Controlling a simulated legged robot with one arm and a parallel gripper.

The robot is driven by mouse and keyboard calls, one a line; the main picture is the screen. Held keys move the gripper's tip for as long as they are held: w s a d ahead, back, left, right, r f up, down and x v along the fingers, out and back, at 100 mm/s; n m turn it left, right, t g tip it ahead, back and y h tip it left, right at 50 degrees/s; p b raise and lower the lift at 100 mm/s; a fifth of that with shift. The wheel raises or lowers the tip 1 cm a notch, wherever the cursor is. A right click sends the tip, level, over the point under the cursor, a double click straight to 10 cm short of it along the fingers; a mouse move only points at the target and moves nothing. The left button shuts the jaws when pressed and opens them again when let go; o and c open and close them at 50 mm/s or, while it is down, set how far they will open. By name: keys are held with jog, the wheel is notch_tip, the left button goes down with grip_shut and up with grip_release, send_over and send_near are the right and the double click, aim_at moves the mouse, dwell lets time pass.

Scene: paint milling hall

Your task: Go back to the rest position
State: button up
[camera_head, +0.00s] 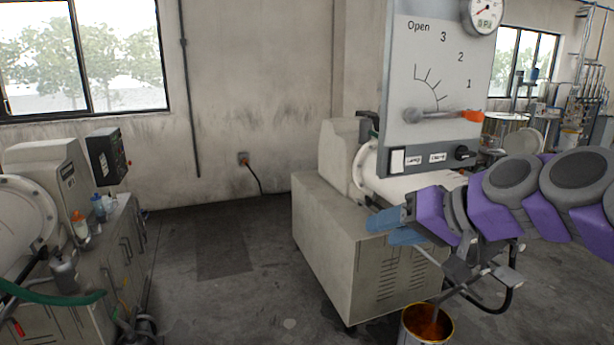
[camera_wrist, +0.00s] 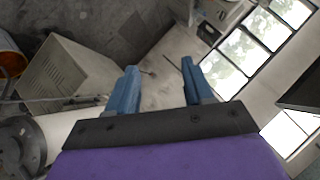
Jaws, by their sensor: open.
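My gripper (camera_head: 388,228) is open and empty in the head view, in front of the cream mill cabinet (camera_head: 345,250). Its two blue fingers point left. In the wrist view my gripper (camera_wrist: 159,68) shows both fingers spread apart, with nothing between them. Above it in the head view hangs a grey panel (camera_head: 412,85) marked "Open", 3, 2 and 1. Its lever (camera_head: 440,114) points right, with the orange end (camera_head: 471,116) below the 1. My gripper is apart from the lever.
A bucket of orange paint (camera_head: 428,328) stands below my gripper; it also shows in the wrist view (camera_wrist: 10,62). Another mill (camera_head: 45,165) with bottles and a green hose (camera_head: 55,298) is at left. The floor (camera_head: 225,245) between the machines is clear.

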jog(key=s+a+f+n+g+h+b, duration=0.1)
jog(key=s+a+f+g+h, duration=0.15)
jog(key=s+f, duration=0.55)
jog(key=s+a+f+g+h, duration=0.1)
jog(key=s+a+f+g, duration=0.25)
jog(key=s+f, duration=0.5)
jog(key=s+d+f+m+g+h+b, duration=0.1)
jog(key=s+d+f+g+h, duration=0.2)
jog(key=s+f, duration=1)
jog(key=d+f+h, duration=0.1)
jog(key=d, duration=0.2)
jog(key=shift+s+h, duration=0.35)
jog(key=shift+o, duration=0.3)
jog(key=shift+r, duration=0.1)
